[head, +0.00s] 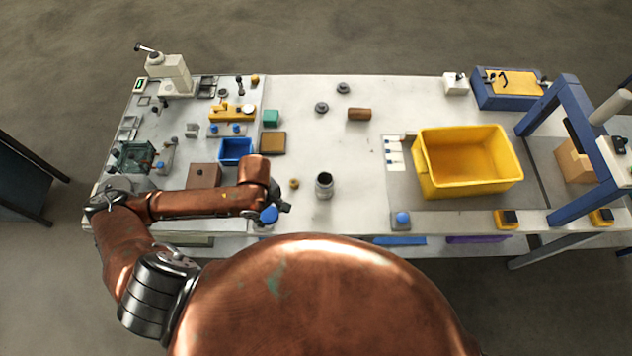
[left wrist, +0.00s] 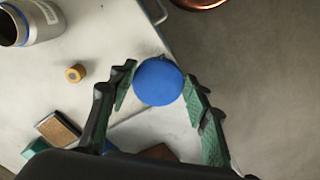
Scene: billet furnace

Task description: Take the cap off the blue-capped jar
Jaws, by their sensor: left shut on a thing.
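My left gripper (head: 279,211) is shut on the round blue cap (head: 268,215), left of the jar near the table's front edge. In the left wrist view the blue cap (left wrist: 158,82) sits between the green-padded fingers of the gripper (left wrist: 160,80), apart from the jar. My right gripper is in neither view.
A small brass-coloured piece (head: 294,183) stands between cap and jar. A brown cylinder (head: 359,114) lies farther back. A yellow bin (head: 468,190) stands right, a blue tray (head: 236,151) left. Another blue round piece (head: 402,218) sits at the front edge. The table's middle is mostly clear.

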